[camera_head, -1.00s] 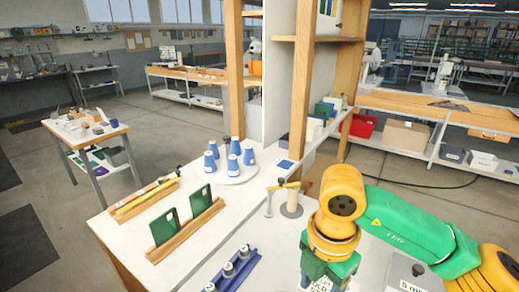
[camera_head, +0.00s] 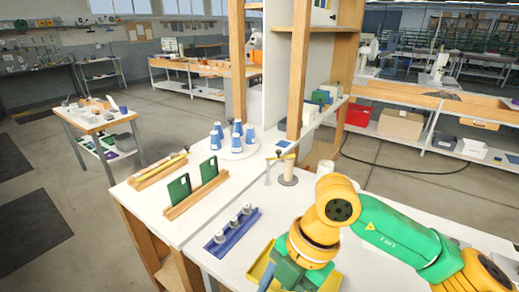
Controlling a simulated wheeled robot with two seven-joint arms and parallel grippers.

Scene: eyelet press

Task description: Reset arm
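My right arm comes in from the right, green and yellow, and bends down over the white bench (camera_head: 222,262). Its green gripper (camera_head: 292,272) is at the bottom edge over a yellow tray (camera_head: 262,262), which it largely covers. The fingertips cannot be made out, so I cannot tell whether the gripper is open or shut, or whether it holds anything. My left gripper is not in view. No eyelet press can be clearly identified.
A blue rack (camera_head: 228,241) with several grey metal pieces is left of my gripper. Behind it are a wooden holder with green boards (camera_head: 180,190), blue-and-white cones (camera_head: 216,142) on a round white plate, and a post with a yellow bar (camera_head: 286,158).

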